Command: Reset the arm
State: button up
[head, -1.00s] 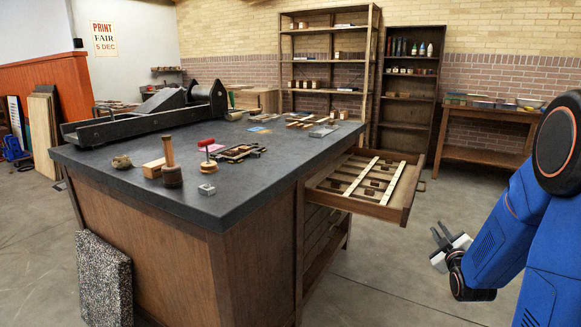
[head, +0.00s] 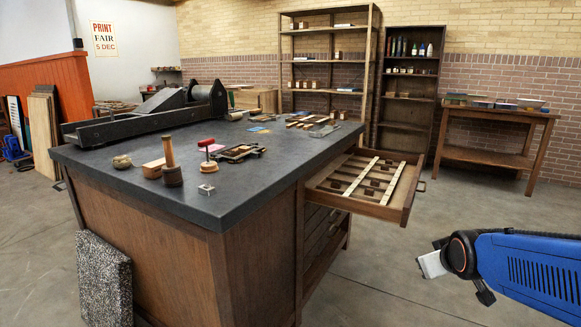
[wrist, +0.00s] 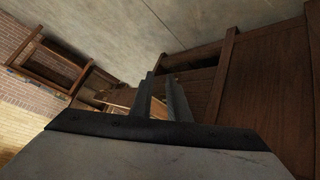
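My arm (head: 525,265) is blue with dark joints and reaches in from the right edge of the head view. My gripper (head: 439,243) is at its end, over the floor to the right of the workbench and in front of the open drawer. Its pale body shows clearly, but its dark fingers are small and partly hidden there. In the wrist view the two grey fingers of my gripper (wrist: 160,80) stand apart with a gap between them, and nothing is held.
The open drawer (head: 405,207) juts from the dark-topped workbench (head: 110,195), which bears a black press (head: 140,117) and small tools. A side table (head: 497,113) and shelves (head: 409,127) stand along the back wall. The floor around my gripper is clear.

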jog(key=s+a+m+g, duration=0.1)
jog(key=s+a+g, duration=0.1)
jog(key=s, duration=0.8)
jog(key=s+a+m+g+y, duration=0.1)
jog(key=s+a, duration=0.3)
jog(key=s, duration=0.7)
jog(key=shift+a+m+g+y, duration=0.25)
jog(key=shift+m+g+y, duration=0.05)
jog(key=shift+g, duration=0.4)
